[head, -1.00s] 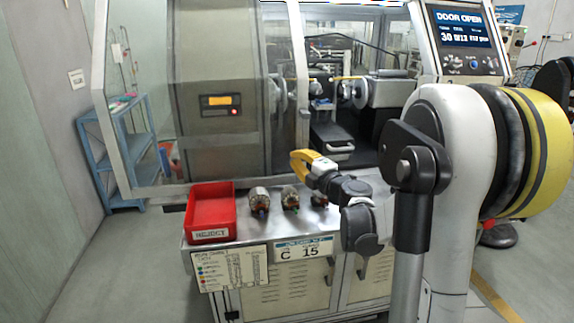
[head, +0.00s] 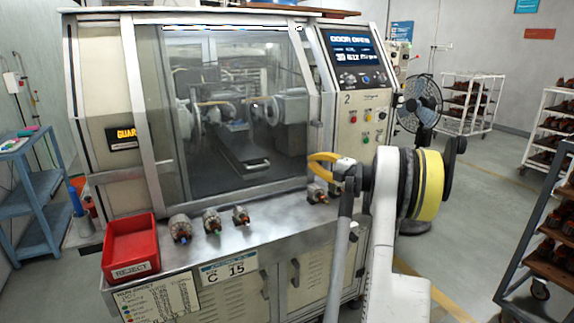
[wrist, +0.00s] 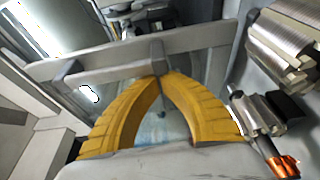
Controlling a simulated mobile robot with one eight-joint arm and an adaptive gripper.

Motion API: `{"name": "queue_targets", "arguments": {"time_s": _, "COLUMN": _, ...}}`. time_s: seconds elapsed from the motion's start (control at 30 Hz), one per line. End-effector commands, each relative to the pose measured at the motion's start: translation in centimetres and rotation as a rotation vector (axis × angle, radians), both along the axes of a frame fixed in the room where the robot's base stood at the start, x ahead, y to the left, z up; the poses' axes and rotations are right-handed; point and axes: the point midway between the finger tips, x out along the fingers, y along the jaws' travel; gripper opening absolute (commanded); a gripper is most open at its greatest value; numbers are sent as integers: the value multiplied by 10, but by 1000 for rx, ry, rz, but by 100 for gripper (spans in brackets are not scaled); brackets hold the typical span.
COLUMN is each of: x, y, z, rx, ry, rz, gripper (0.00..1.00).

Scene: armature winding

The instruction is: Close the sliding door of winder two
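Winder two (head: 335,70) stands ahead, its display reading what looks like "DOOR OPEN". Its sliding door (head: 140,95), a grey frame with a clear pane, covers the front of the winding chamber. The door's right upright is close beside the control panel; I cannot tell whether a gap is left. My gripper (head: 312,158) is low at that right upright. In the wrist view, the yellow fingers (wrist: 160,78) curve together with their tips around a small grey door handle (wrist: 157,55), which they mostly hide. A grey door-frame bar (wrist: 105,66) crosses behind the tips.
A red reject bin (head: 130,243) and several armatures (head: 212,221) sit on the front ledge. One armature (head: 317,192) is just under my gripper. A blue shelf (head: 35,195) is at left; a fan (head: 420,100) and racks stand at right. Floor at right is partly clear.

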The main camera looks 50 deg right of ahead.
Motion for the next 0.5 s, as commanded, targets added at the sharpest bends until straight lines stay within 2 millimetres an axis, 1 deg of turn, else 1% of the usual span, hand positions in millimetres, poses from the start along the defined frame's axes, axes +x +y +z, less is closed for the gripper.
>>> {"name": "queue_targets", "arguments": {"time_s": 0.03, "x": -6, "y": -17, "z": 1, "rx": 0, "ry": 0, "rz": -5, "gripper": 0}}
{"name": "queue_targets", "arguments": {"time_s": 0.2, "x": -20, "y": -56, "z": 1, "rx": 0, "ry": 0, "rz": -2, "gripper": 0}}
{"name": "queue_targets", "arguments": {"time_s": 0.3, "x": -27, "y": -73, "z": 1, "rx": 0, "ry": 0, "rz": -2, "gripper": 0}}
{"name": "queue_targets", "arguments": {"time_s": 0.5, "x": -34, "y": -93, "z": 0, "rx": 0, "ry": 0, "rz": -1, "gripper": 0}}
